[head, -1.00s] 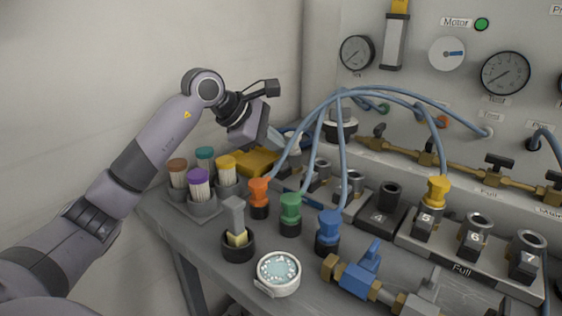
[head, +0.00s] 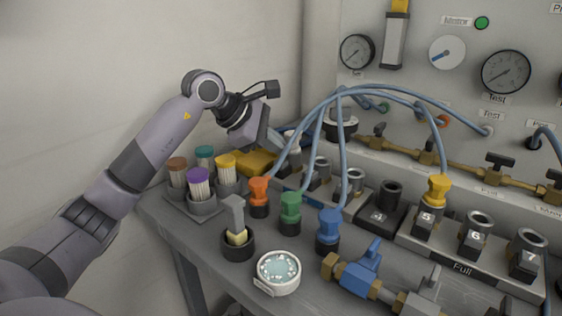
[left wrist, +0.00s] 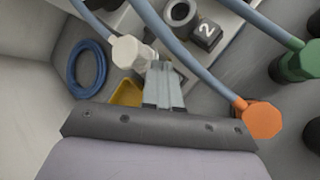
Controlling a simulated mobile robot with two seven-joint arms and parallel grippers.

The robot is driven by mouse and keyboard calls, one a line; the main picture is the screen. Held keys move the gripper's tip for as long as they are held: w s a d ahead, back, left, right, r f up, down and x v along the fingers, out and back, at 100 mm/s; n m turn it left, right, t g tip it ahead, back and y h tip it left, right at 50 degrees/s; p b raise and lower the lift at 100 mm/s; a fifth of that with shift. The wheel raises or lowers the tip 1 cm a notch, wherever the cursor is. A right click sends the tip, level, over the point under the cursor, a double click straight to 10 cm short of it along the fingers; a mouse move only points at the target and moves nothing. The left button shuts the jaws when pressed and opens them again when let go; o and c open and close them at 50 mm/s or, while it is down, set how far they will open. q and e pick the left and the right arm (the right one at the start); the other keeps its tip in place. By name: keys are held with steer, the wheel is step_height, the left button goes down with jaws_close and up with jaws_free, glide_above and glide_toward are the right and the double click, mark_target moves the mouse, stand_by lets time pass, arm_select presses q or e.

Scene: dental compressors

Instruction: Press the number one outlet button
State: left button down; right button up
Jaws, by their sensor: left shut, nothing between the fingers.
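The number one outlet button cannot be made out; its label is not visible, and my fingers cover the spot left of the block marked 2 (left wrist: 206,32) in the left wrist view. A white hose connector (left wrist: 130,51) stands just left of my fingertips there. My left gripper (left wrist: 160,66) is shut and empty, its fingers pointing down among the outlets. In the head view the left gripper (head: 276,141) is at the back left end of the outlet row, partly hidden behind hoses. Whether its tips touch a button cannot be told. My right gripper is not in view.
Blue hoses arch over the outlets. Orange (head: 259,190), green (head: 290,205) and blue (head: 328,225) connectors stand in front. A yellow tray (head: 254,161) and several brush cups lie below the left arm. A blue hose coil (left wrist: 88,68) lies left of the fingers.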

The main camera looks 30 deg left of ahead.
mark_target(277, 162)
arm_select(q)
steer(key=shift+f, duration=0.55)
stand_by(0.4)
steer(key=shift+f+b, duration=0.15)
steer(key=shift+b, duration=0.2)
stand_by(0.4)
steer(key=shift+r+p, duration=0.55)
steer(key=shift+r, duration=0.05)
steer(key=shift+r+p, duration=0.3)
step_height(277, 162, up, 5)
steer(key=p, duration=0.4)
steer(key=shift+r, duration=0.1)
